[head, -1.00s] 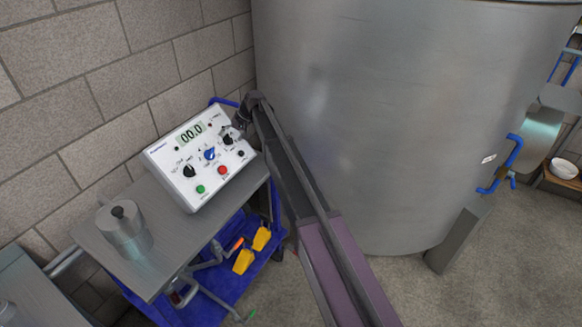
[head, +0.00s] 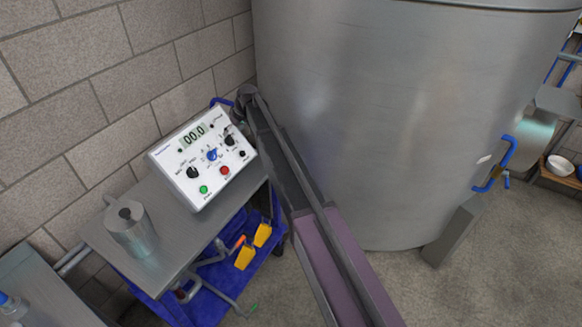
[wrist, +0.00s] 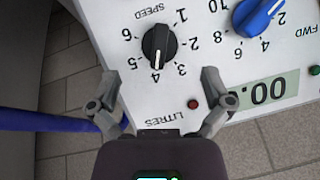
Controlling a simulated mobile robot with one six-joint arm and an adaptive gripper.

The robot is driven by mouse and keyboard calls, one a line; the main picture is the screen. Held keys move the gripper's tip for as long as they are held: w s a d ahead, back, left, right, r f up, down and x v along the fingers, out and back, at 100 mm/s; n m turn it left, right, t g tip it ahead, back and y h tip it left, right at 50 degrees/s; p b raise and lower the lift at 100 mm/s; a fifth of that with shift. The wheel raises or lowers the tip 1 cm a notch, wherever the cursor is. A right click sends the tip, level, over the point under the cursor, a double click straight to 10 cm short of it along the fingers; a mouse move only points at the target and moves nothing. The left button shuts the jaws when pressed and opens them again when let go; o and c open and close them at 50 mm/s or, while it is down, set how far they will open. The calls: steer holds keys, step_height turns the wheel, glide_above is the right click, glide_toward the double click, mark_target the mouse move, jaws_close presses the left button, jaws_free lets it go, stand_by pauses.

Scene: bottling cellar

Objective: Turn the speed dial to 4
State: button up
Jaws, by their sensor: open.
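The black speed dial (wrist: 158,44) is on the white control panel (wrist: 100,20), seen upside down in the wrist view. Its white pointer line points at the 4. In the head view the speed dial (head: 229,140) is at the panel's upper right. My gripper (wrist: 160,82) is open and empty, with its two fingertips apart on either side, short of the dial and not touching it. In the head view my gripper (head: 240,117) is at the panel's top right corner, its fingers hard to make out.
A blue knob (wrist: 258,16) sits beside the dial, and a display (wrist: 265,92) reads 00.0. A metal pot (head: 131,232) stands on the cart top (head: 185,243). A large steel tank (head: 390,130) stands close to my arm on the right.

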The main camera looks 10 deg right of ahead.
steer(key=shift+p+v, duration=4.5)
steer(key=shift+v, duration=0.8)
steer(key=s+d+f+m+h+b, duration=0.1)
steer(key=s+d+f+b, duration=0.1)
steer(key=s+d, duration=0.3)
steer(key=s+d+f+m+h+b, duration=0.1)
steer(key=s+d+f+m+b, duration=0.1)
steer(key=s, duration=0.8)
steer(key=s+d+f+m+g+b, duration=0.1)
steer(key=s+d+f+b, duration=0.3)
steer(key=s+d, duration=0.3)
steer(key=shift+s+d+f+m+h, duration=0.4)
steer(key=shift+s+f, duration=0.25)
steer(key=shift+s, duration=0.1)
steer(key=s+d+m+h, duration=0.1)
steer(key=s+d, duration=0.2)
steer(key=s, duration=0.5)
steer(key=s+d+m+g, duration=0.1)
steer(key=s+d, duration=0.3)
steer(key=s, duration=0.4)
steer(key=shift+s+m+h, duration=0.15)
steer(key=shift+m+h, duration=0.25)
steer(key=shift+m, duration=0.2)
steer(key=shift+f, duration=0.1)
